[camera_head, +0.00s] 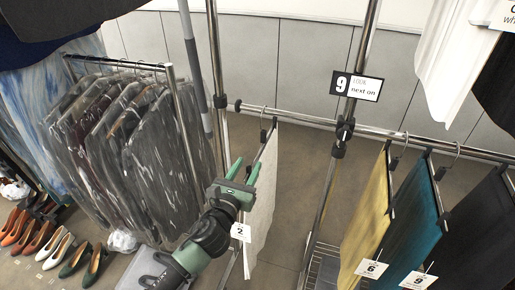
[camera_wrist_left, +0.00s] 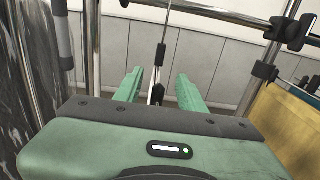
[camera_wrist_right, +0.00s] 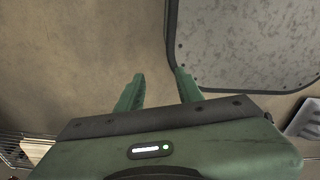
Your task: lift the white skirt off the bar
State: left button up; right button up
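The white skirt (camera_head: 262,200), an off-white panel, hangs nearly edge-on from a hook hanger (camera_head: 263,118) on the metal bar (camera_head: 300,120). A tag reading 2 (camera_head: 240,232) shows at its left edge. My left gripper (camera_head: 244,167) is open just left of the skirt's upper part, below the bar. In the left wrist view, the hanger's thin stem and dark clip (camera_wrist_left: 157,92) appear between the spread fingers (camera_wrist_left: 159,76), with no contact visible. My right gripper (camera_wrist_right: 160,76) is open and empty over brown floor; it is outside the head view.
Yellow (camera_head: 369,222), teal (camera_head: 412,225) and black skirts hang farther right on the bar. A post with a LOOK 9 sign (camera_head: 357,86) stands between. Bagged garments (camera_head: 130,150) hang at left above shoes (camera_head: 55,248). Another white garment (camera_head: 445,55) hangs upper right.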

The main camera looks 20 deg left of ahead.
aim_at(263, 138)
pick_arm(q)
jog(key=shift+w+r, duration=0.1)
jog(key=shift+w, duration=0.15)
jog(key=w, duration=0.3)
jog(key=shift+d+b, duration=0.1)
jog(key=shift+b, duration=0.3)
jog(key=w+b, duration=0.1)
jog(key=w, duration=0.4)
jog(key=w+b, duration=0.1)
jog(key=w, duration=0.3)
jog(key=shift+w+d, duration=0.2)
jog(key=shift+w, duration=0.2)
jog(key=shift+w+b, duration=0.35)
jog(key=shift+w, duration=0.15)
pick_arm(e)
jog(key=shift+s+d+f, duration=0.1)
jog(key=shift+s+f, duration=0.45)
jog(key=shift+f, duration=0.35)
jog(key=shift+s+d+f, duration=0.1)
jog(key=shift+s+f, duration=0.4)
jog(key=shift+f, duration=0.4)
pick_arm(q)
jog(key=shift+c, duration=1.2)
grip_shut()
pick_arm(e)
jog(key=shift+a, duration=0.15)
pick_arm(q)
jog(key=shift+f, duration=0.2)
